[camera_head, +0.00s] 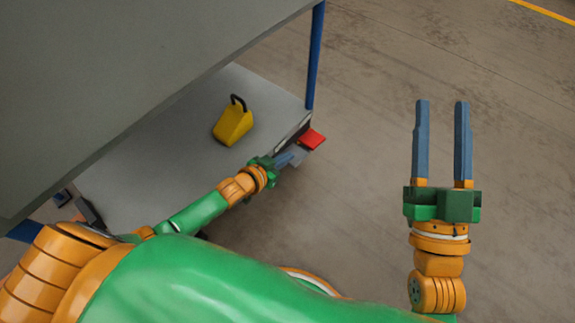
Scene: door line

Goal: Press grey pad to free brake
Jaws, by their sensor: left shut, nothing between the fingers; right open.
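A red pad (312,138) sticks out at the near right corner of the cart's lower deck. A small grey surface (300,157) shows just below and left of it, beside my fingertips; it may be the grey pad, mostly hidden by my gripper. My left gripper (292,157) is shut and empty, its fingers pointing at this corner just short of the red pad. I cannot tell whether the fingertips touch the grey surface. My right gripper (442,140) is open and empty, held over bare floor to the right.
The cart has a large grey upper deck (130,80) over a grey lower deck (180,150), with a blue post (315,60) at the corner. A yellow wedge with a black handle (233,124) stands on the lower deck. Floor to the right is clear.

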